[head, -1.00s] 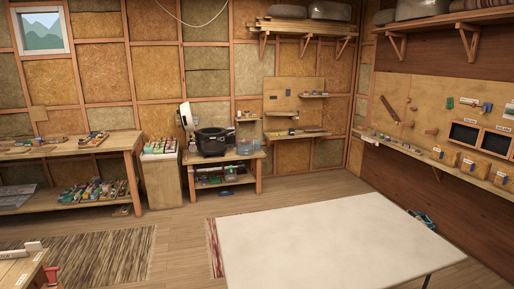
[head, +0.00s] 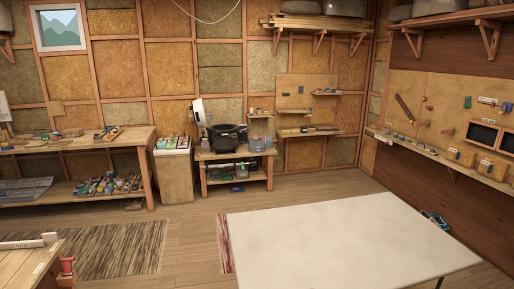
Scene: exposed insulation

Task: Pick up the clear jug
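A small pale, see-through container (head: 257,144) stands at the right end of the small wooden stand (head: 203,158) against the back wall, beside a black pot (head: 223,136). It may be the clear jug, but it is too small to tell. Another pale, see-through container (head: 240,172) shows on the stand's lower shelf. My gripper is not in view.
A large white-topped table (head: 335,235) fills the front right. A workbench (head: 75,149) stands at the left, with a wooden cabinet (head: 175,180) between it and the stand. Open floor (head: 190,235) lies between the striped rug (head: 105,248) and the white table.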

